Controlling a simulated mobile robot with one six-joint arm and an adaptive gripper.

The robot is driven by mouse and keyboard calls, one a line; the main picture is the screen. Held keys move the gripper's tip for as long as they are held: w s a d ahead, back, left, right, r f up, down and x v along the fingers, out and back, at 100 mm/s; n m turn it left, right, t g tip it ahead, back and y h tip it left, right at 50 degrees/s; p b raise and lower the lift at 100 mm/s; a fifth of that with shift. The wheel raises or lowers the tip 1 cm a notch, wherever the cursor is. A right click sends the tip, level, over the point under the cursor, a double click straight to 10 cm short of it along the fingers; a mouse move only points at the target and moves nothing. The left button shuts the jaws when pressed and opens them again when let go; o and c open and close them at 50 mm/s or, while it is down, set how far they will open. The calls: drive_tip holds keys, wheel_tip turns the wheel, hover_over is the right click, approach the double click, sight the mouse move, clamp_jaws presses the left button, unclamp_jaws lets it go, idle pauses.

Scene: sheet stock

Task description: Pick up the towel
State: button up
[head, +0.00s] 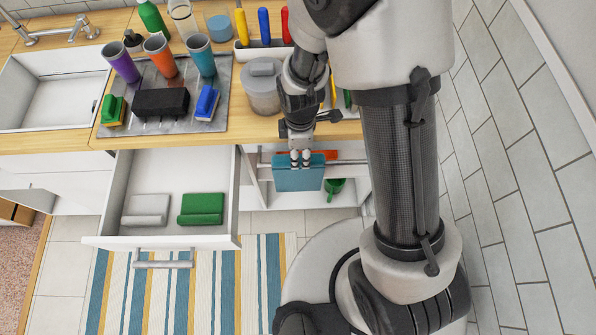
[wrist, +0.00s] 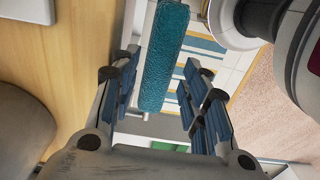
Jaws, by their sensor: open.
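A teal towel (head: 299,178) hangs over a rail below the counter edge in the head view. In the wrist view the textured teal towel (wrist: 164,55) runs lengthwise between the fingers. My gripper (head: 301,158) is at the towel's top edge, pointing down. In the wrist view my gripper (wrist: 160,72) is open, with a finger on either side of the towel and gaps showing. An orange cloth (head: 322,154) shows just behind the teal towel. A grey rolled towel (head: 146,210) and a green one (head: 201,208) lie in the open drawer.
The open drawer (head: 120,241) juts out left of the rail. A green mug (head: 334,187) is below and right of the towel. A lidded grey tub (head: 262,92) stands on the counter near my wrist. Cups and sponges are on a mat (head: 228,88) further left.

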sight(298, 174)
drive_tip(key=f+b, duration=0.2)
drive_tip(key=f, duration=0.4)
drive_tip(key=shift+a+f, duration=0.2)
drive_tip(key=shift+r, duration=0.1)
clamp_jaws()
idle(0.4)
